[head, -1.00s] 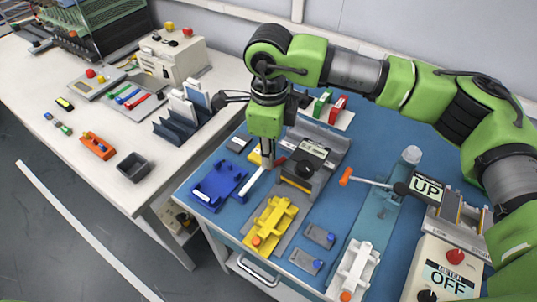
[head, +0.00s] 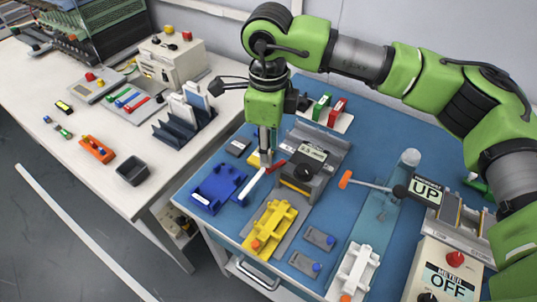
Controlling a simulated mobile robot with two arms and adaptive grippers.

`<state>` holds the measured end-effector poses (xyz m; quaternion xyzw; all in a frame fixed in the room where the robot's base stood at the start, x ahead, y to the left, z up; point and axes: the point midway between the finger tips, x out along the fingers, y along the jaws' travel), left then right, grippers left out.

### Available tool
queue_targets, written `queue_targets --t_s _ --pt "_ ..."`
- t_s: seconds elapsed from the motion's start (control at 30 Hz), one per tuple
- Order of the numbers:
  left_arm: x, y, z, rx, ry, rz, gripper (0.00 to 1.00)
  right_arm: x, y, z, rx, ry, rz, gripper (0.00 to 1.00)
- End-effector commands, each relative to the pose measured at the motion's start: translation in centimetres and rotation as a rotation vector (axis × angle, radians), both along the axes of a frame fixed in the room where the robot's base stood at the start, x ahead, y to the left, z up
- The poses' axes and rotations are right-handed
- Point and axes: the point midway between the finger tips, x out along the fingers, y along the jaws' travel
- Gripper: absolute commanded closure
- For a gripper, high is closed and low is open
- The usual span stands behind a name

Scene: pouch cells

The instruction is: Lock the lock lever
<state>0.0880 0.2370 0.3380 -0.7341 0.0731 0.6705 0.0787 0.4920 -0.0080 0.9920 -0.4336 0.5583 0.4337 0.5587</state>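My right gripper (head: 266,158) points down in the head view, just left of the grey fixture (head: 322,140) with a black knob. A small red lever (head: 277,167) sticks out on that fixture's left side, close to the fingertips. I cannot tell whether the fingers touch it, or whether they are open or shut. A white bar (head: 252,185) slants down-left from below the fingertips toward the blue fixture (head: 213,188). Another lever with an orange handle (head: 345,179) lies farther right. No label marks which is the lock lever. My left gripper is not in view.
A yellow fixture (head: 268,225), small grey blocks (head: 318,238) and a white fixture (head: 355,268) stand on the blue tabletop (head: 385,120). Signs read "UP" (head: 426,191) and "OFF" (head: 449,283) at right. A white bench (head: 105,175) stands at left.

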Motion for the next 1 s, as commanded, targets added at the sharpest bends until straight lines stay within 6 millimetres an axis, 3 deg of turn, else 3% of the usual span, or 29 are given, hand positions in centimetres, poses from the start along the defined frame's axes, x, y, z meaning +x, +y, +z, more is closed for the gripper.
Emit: queue_targets --t_s 0.2,0.4,1.0 --pt "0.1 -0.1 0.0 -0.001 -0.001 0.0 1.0 0.0 0.1 4.9 0.001 -0.002 0.0 0.71" --pt "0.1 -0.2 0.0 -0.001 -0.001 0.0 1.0 0.0 0.0 7.7 0.0 -0.002 0.0 0.71" --pt "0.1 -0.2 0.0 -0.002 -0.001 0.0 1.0 0.0 0.0 8.4 0.0 0.0 0.0 0.71"
